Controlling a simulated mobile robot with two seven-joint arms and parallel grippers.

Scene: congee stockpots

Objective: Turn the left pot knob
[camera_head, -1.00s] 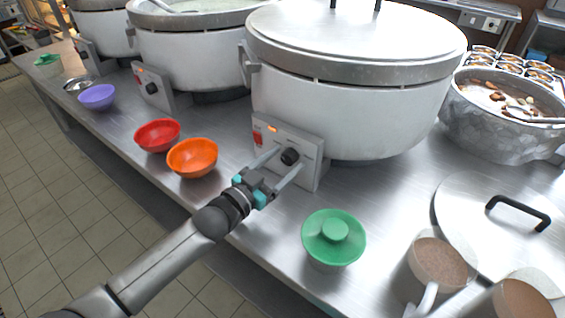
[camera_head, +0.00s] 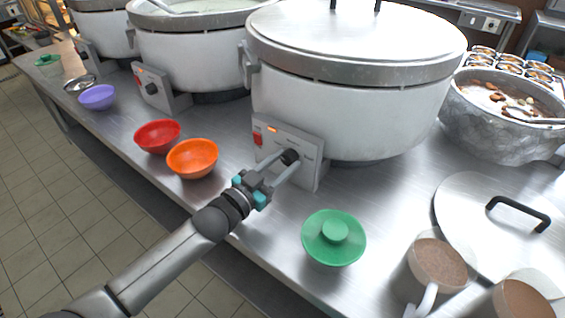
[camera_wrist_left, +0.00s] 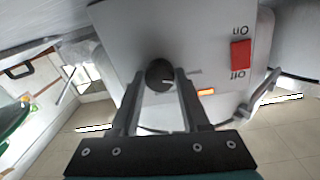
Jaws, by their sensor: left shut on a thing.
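The nearest large white pot (camera_head: 345,110) has a grey control panel (camera_head: 308,172) on its front with a black round knob (camera_head: 290,156). My left gripper (camera_head: 284,161) reaches in from the lower left and is shut on this knob. In the left wrist view the knob (camera_wrist_left: 159,73) sits between the two fingertips (camera_wrist_left: 160,80), with a pale pointer mark on its face. A red on/off switch (camera_wrist_left: 240,55) and a glowing orange light (camera_wrist_left: 206,92) are on the same panel. My right gripper is not in view.
A second white pot (camera_head: 195,60) with its own panel stands farther left. A metal lid (camera_head: 480,250) and brown-filled cups (camera_head: 438,262) lie further right.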

